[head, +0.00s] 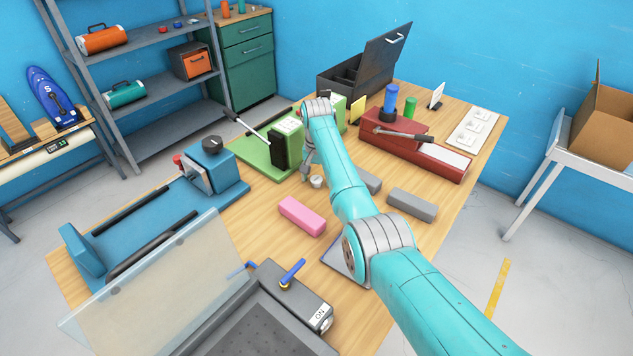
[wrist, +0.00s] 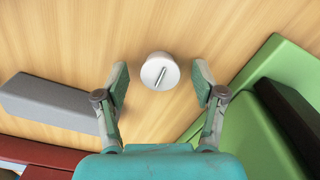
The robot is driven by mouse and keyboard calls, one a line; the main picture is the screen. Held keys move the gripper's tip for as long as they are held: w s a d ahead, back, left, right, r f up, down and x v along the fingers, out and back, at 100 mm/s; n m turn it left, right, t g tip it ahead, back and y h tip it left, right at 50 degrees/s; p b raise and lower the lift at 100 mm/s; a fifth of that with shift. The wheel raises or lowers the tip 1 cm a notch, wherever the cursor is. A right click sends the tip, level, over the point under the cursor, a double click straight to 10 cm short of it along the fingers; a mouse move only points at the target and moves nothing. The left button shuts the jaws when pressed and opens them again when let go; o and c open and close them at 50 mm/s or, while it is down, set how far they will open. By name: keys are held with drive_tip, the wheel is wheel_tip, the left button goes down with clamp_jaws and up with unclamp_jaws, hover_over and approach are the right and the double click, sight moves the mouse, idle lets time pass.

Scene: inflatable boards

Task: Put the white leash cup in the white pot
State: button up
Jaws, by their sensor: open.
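The white leash cup (head: 317,181) is a small round white piece standing on the wooden table. In the wrist view the cup (wrist: 157,66) shows from above, with a dark slot across its pale top. My gripper (wrist: 161,82) is open, with one finger on each side of the cup in that view. A gap shows between the cup and both fingers. In the head view my gripper (head: 308,170) is just above and beside the cup, partly hidden by my arm. I cannot make out a white pot in either view.
A green machine (head: 284,143) stands close to the cup, and its green base also shows in the wrist view (wrist: 278,65). A pink block (head: 302,216) and a grey block (head: 412,205) lie nearby. A red box (head: 398,140) and a black case (head: 352,80) stand farther back.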

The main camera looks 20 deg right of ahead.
drive_tip(key=c, duration=1)
